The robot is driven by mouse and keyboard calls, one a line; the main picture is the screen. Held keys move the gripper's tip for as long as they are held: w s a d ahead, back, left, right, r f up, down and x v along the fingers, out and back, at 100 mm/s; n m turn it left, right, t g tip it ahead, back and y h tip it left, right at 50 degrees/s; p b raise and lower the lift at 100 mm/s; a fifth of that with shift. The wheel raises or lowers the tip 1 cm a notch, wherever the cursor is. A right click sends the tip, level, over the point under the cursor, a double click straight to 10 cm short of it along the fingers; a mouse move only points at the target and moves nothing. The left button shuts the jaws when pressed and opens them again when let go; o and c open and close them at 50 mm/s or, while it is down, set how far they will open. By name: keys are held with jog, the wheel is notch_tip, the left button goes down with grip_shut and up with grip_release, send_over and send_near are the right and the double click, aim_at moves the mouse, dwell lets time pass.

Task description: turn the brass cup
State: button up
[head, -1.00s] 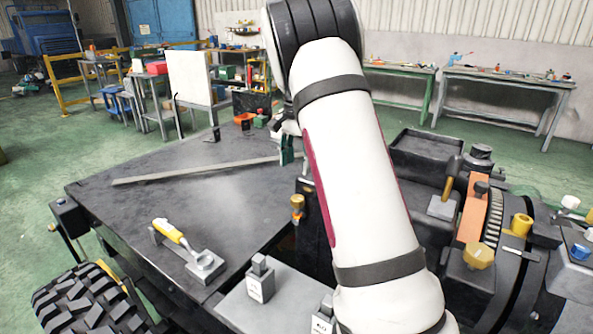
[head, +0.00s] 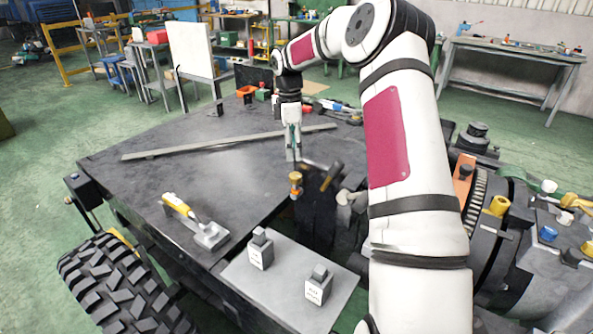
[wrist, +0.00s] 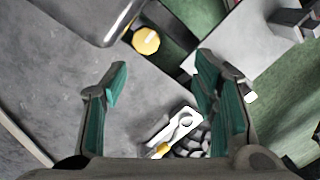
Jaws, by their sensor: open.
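A small brass cup (head: 295,180) stands at the inner edge of the dark table, by the gap in the middle of the head view. In the wrist view, a round brass-yellow top (wrist: 146,40), apparently the same cup, shows beyond the fingertips and a little left of centre. My gripper (head: 293,150) points down just above and behind the cup in the head view. In the wrist view its green-padded fingers (wrist: 160,68) are spread wide with nothing between them. They look apart from the cup.
A long flat bar (head: 225,143) lies across the dark table (head: 150,170). A yellow-handled tool (head: 192,220) lies near its front edge. A grey plate (head: 285,290) holds two small blocks. A dark hammer-like piece (head: 332,175) stands right of the cup. Machinery with yellow knobs fills the right.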

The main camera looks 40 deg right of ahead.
aim_at(294, 175)
jog(key=f+n, duration=0.2)
jog(key=f, duration=0.1)
jog(key=f+n+p, duration=0.1)
jog(key=f+n, duration=0.1)
jog(key=f, duration=0.2)
jog(key=d+f+n+t+p, duration=0.1)
jog(key=f+n, duration=0.2)
jog(key=shift+w+f, duration=0.35)
dwell(0.3)
jog(key=c, duration=1.2)
jog(key=shift+o, duration=0.2)
